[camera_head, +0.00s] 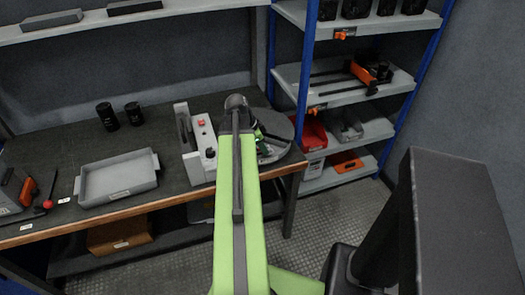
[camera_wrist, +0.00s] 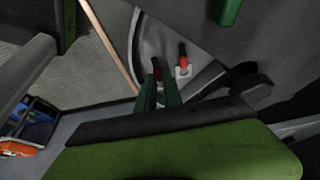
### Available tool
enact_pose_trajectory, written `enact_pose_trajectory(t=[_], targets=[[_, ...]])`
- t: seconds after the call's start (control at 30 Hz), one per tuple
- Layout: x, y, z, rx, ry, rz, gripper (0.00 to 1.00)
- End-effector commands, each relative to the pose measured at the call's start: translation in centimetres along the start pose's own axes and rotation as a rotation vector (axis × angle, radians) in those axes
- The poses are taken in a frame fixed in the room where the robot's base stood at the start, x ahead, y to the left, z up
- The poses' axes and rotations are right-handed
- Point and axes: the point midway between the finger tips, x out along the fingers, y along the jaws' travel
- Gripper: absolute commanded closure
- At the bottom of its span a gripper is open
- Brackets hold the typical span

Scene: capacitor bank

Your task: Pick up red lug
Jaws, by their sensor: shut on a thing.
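In the wrist view my gripper (camera_wrist: 159,88) has its two green fingers close together, shut on a small dark reddish piece (camera_wrist: 157,67) that I take to be the red lug. Most of this piece is hidden between the fingers. A brighter red upright piece (camera_wrist: 183,50) stands on a small white base (camera_wrist: 184,72) just right of the fingertips, apart from them. In the head view my gripper is largely hidden behind my green arm, over the round grey tray (camera_head: 277,135) at the bench's right end. The lug cannot be made out there.
On the bench (camera_head: 70,160), a white fixture with a red button (camera_head: 200,140) stands left of my arm. Further left are a grey tray (camera_head: 118,178) and two black cylinders (camera_head: 107,117) (camera_head: 134,113). A blue-post shelf (camera_head: 308,50) with bins stands close on the right.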

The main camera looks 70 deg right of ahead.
Motion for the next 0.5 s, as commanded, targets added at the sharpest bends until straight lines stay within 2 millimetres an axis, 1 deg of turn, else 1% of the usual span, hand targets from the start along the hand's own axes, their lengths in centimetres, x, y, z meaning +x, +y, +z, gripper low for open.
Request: enact_pose_trajectory(t=[0.03,0.13,0.2,0.3,0.5], targets=[[-1.5,0.0,-0.6,0.0,0.0,0.0,1.0],[-3.2,0.0,-1.3,0.0,0.0,0.0,1.0],[-3.2,1.4,-2.8,0.004,0.001,0.001,1.0],[-3.9,3.0,-4.9,0.005,0.0,0.002,1.0],[-5.0,6.0,-9.0,0.004,0.0,0.001,1.0]])
